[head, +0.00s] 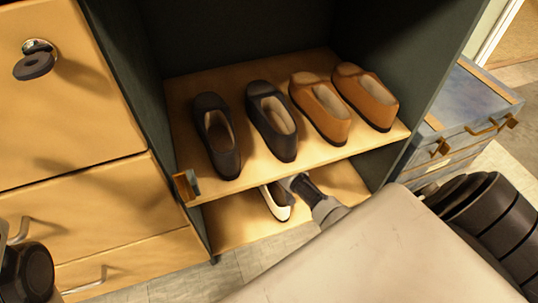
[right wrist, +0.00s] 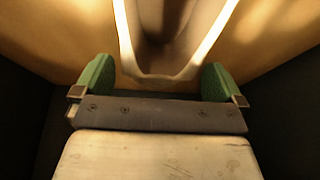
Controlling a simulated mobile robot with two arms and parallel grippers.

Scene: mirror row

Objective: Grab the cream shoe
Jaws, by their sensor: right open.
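The cream shoe (head: 281,212) is on the lower shelf of the dark cabinet, partly hidden by the upper shelf and my right arm. In the right wrist view one rounded end of the shoe (right wrist: 150,80) lies between the two green finger pads of my right gripper (right wrist: 158,68). The pads stand open on either side of it, close to its rim. I cannot tell whether they touch it. In the head view the right gripper's fingers are hard to make out beside the shoe. My left gripper is not in view.
On the upper shelf (head: 185,100) stand two dark shoes (head: 230,160) and two brown shoes (head: 335,127), just above my right arm. Wooden drawers (head: 60,110) flank the cabinet on the left. A blue-grey drawer unit (head: 478,95) stands on the right.

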